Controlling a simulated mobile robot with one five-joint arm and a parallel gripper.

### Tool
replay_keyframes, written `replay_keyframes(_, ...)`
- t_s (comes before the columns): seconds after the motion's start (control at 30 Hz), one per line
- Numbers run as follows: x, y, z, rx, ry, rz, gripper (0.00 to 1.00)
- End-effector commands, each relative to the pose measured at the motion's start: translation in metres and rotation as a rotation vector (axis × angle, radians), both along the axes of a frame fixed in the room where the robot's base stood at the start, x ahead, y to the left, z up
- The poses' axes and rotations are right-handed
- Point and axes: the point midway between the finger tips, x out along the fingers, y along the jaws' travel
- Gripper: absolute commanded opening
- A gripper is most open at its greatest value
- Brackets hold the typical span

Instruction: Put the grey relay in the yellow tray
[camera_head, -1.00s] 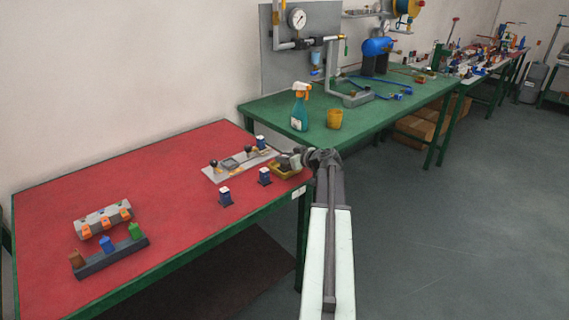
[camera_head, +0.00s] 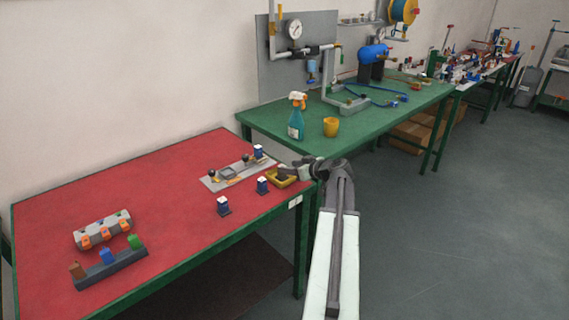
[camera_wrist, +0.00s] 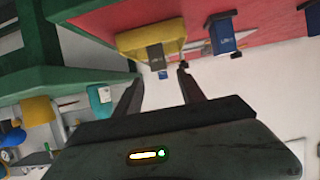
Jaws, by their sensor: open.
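The yellow tray (camera_head: 285,181) sits at the right end of the red table, by its edge. It also shows in the wrist view (camera_wrist: 137,40), ahead of my gripper (camera_wrist: 160,74). A dark grey block, seemingly the grey relay (camera_wrist: 156,58), shows against the tray's side in the wrist view. I cannot tell whether it rests inside. My fingers are apart, on either side of the block in the picture, and seem to touch nothing. In the head view my gripper (camera_head: 296,168) is beside and above the tray, and hides part of it; the relay is not clear there.
Blue relays (camera_head: 223,206) (camera_head: 262,186) stand left of the tray, with a grey panel (camera_head: 228,175) behind. A spray bottle (camera_head: 296,119) and a yellow cup (camera_head: 331,127) stand on the green table. The red table's middle is clear.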

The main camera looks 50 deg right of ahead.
Motion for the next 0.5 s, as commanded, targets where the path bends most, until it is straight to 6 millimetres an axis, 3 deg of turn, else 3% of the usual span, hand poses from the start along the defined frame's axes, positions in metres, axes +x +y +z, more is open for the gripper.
replay_keyframes(0.03, -0.015, 0.003, 0.011, 0.001, 0.000, -0.003, 0.47)
replay_keyframes(0.2, -0.045, 0.004, 0.022, 0.000, -0.001, -0.001, 0.47)
replay_keyframes(0.5, -0.058, 0.003, 0.024, 0.001, 0.000, 0.000, 0.47)
